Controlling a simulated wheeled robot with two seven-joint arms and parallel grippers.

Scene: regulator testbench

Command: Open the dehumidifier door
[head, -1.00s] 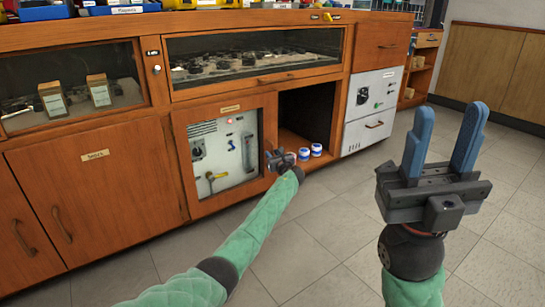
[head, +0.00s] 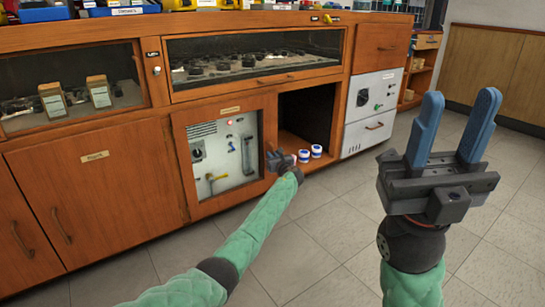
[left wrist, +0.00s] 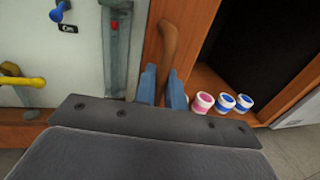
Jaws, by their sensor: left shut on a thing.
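The dehumidifier door (head: 181,160) is a wooden frame around a clear pane, low in the cabinet, with a panel of switches and a yellow-handled valve behind it. It looks closed or nearly so. Its brown upright handle (left wrist: 174,45) is on the right side of the frame (left wrist: 153,42) in the left wrist view. My left gripper (left wrist: 163,88) is shut on the handle's lower part, one blue finger on each side. In the head view my left gripper (head: 278,158) covers the handle. My right gripper (head: 452,130) is raised at the right, fingers apart and empty.
Right of the door is an open dark compartment (head: 306,110) with several small white jars, two blue-banded (head: 316,151) and one pink-banded (left wrist: 202,102). A white unit (head: 370,105) stands further right. The tiled floor (head: 330,235) in front is clear.

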